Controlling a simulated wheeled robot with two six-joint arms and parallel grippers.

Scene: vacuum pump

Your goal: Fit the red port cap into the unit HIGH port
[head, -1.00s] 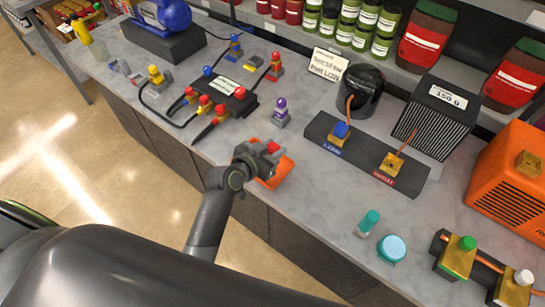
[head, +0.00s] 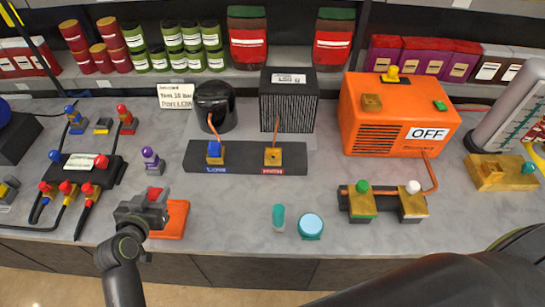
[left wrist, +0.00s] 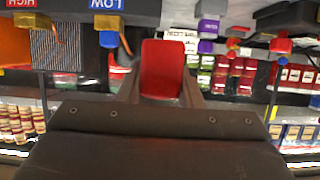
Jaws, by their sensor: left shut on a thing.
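The red port cap (head: 156,192) is in my left gripper (head: 153,199), which is shut on it near the bench's front edge. The left wrist view shows the red cap (left wrist: 162,70) between the fingers. The unit's dark base (head: 232,168) stands right of and beyond the gripper. Its brass HIGH port (head: 272,156) shows no cap on top and is apart from the gripper. The LOW port beside it bears a blue cap (head: 214,149). An orange tray (head: 175,220) lies by my left gripper and is partly hidden by it. My right gripper is out of view.
A purple-topped fitting (head: 151,160) stands between the gripper and a black manifold (head: 88,167) with hoses. A teal bottle (head: 278,217) and a round teal-lidded jar (head: 311,226) stand at the front. An orange machine (head: 400,118) reads OFF. Bare bench lies in front of the unit.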

